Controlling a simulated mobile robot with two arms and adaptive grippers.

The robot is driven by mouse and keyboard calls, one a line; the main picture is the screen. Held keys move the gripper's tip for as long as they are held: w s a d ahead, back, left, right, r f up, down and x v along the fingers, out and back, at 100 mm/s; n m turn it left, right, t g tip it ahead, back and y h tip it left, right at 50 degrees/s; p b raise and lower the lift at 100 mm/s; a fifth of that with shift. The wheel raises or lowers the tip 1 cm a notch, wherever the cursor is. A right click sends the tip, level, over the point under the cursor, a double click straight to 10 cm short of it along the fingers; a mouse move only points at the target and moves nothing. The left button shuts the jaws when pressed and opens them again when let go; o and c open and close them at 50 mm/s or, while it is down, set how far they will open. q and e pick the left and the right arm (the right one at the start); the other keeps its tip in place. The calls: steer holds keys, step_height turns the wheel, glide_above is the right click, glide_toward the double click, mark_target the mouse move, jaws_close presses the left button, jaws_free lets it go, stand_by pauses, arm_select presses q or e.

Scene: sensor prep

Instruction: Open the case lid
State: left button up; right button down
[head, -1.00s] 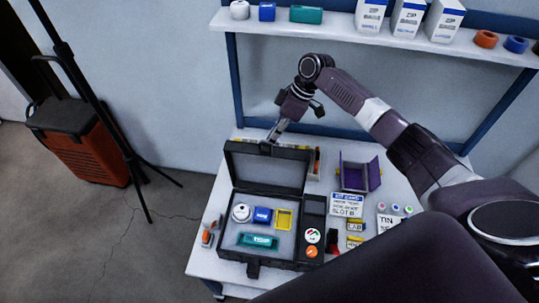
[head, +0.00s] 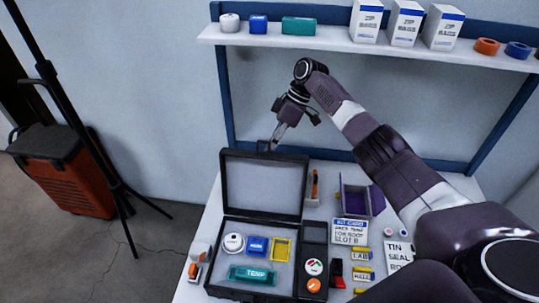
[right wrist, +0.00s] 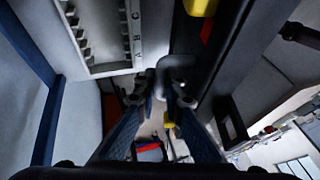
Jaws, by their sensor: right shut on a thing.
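The black case (head: 232,288) stands on the white table, its grey foam bed facing up. Its lid (head: 262,187) is raised, standing about upright at the back of the case with its grey inner side toward me. My right gripper (head: 272,147) reaches down from behind to the middle of the lid's top edge. In the right wrist view my gripper (right wrist: 160,98) is shut at a grey loop (right wrist: 178,63) on the lid's edge; the exact contact is hard to see. My left gripper is not in view.
In the case lie a white round piece (head: 233,243), a blue block (head: 256,246), a yellow frame (head: 281,250) and a teal block (head: 252,274). A purple holder (head: 356,201) and a label card (head: 350,232) stand to the right. A shelf (head: 330,41) runs above.

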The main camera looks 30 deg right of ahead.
steer(key=shift+s+d+f, duration=0.15)
steer(key=shift+d+f, duration=0.05)
steer(key=shift+f, duration=0.6)
steer(key=c, duration=2.4)
jaws_free()
steer(key=shift+o, duration=1.2)
steer(key=shift+w+f, duration=0.2)
steer(key=shift+w, duration=0.05)
steer(key=shift+o, duration=0.7)
steer(key=shift+w+d+f, duration=0.1)
steer(key=shift+w+f, duration=0.05)
steer(key=shift+w, duration=0.15)
steer(key=shift+r, duration=0.35)
steer(key=shift+r, duration=0.1)
